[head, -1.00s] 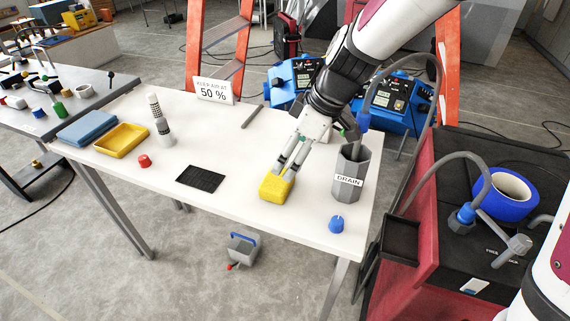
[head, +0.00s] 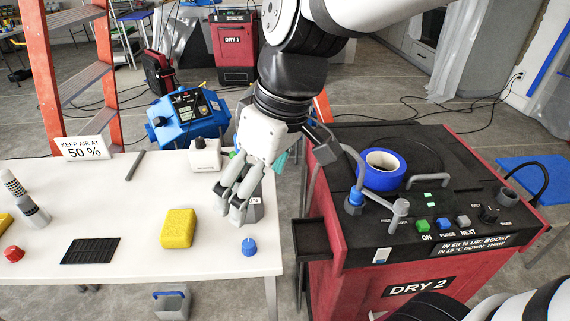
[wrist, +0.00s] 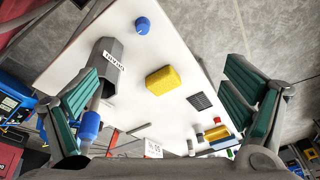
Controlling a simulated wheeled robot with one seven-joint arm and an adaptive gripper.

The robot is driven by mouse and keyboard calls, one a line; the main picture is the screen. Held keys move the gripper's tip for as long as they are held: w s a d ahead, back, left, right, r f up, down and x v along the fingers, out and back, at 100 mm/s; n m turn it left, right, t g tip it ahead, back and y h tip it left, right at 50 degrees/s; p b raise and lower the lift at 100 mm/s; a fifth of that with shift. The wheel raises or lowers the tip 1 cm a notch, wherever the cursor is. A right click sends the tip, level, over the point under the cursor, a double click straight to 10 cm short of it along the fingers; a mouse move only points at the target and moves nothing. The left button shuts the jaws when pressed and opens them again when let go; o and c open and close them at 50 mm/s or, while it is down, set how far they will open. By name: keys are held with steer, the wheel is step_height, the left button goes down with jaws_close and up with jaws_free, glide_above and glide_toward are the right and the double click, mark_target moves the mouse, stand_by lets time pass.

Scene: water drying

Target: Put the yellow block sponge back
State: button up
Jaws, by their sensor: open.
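The yellow block sponge (head: 178,228) lies on the white table (head: 140,200) near its front edge, with nothing touching it. It also shows in the wrist view (wrist: 163,80), below and between my open fingers. My gripper (head: 231,218) is open and empty, to the right of the sponge and in front of the grey drain cup (head: 256,206), which it partly hides. In the wrist view my gripper (wrist: 160,95) has its green-padded fingers wide apart.
A blue knob (head: 249,246) stands at the table's front right corner. A red dryer (head: 400,262) with a side shelf stands right of the table.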

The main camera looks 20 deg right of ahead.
steer(key=s+d+m+h, duration=0.2)
steer(key=s+d+m, duration=0.5)
steer(key=s, duration=0.6)
steer(key=shift+d+h, duration=0.15)
steer(key=shift+h, duration=0.15)
